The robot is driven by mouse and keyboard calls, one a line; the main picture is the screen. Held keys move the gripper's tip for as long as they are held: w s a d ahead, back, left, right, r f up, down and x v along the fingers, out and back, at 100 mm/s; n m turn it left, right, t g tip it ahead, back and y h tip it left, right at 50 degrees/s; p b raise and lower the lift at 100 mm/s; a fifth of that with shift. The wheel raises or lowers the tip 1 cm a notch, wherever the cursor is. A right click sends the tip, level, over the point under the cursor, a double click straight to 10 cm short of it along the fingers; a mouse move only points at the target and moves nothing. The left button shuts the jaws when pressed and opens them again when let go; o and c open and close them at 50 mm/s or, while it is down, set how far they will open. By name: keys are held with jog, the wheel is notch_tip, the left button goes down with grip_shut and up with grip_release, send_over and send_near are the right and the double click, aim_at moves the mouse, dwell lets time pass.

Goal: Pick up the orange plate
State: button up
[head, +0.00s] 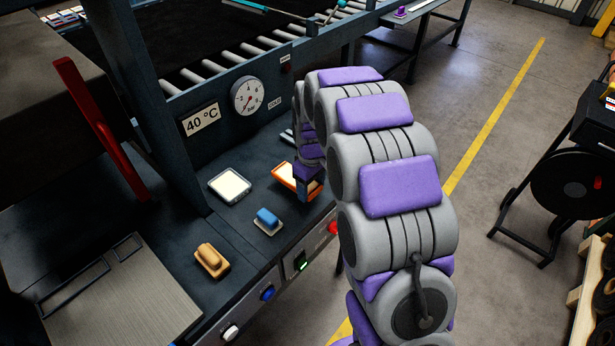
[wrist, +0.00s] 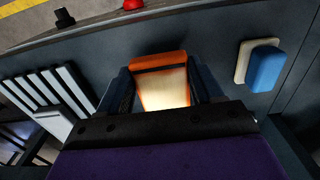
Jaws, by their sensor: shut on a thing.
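The orange plate (head: 284,175) has an orange rim and a pale face. In the head view it is at the bench's right front, partly hidden behind my gripper (head: 309,187). In the wrist view the orange plate (wrist: 159,61) sits between the two dark fingers of my gripper (wrist: 163,85), and the gripper is shut on it. The plate's near end is hidden by the gripper body. I cannot tell whether the plate touches the bench or is slightly above it.
A white-faced plate (head: 230,186), a blue block on a pale base (head: 268,219) and a tan block (head: 211,260) are on the dark bench left of the orange plate. A red button (head: 333,228) is on the bench front. A gauge (head: 247,96) stands behind.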

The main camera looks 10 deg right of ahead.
jog(key=s+r+p, duration=0.1)
jog(key=s, duration=1)
jog(key=shift+s+d, duration=0.25)
jog(key=shift+d, duration=0.05)
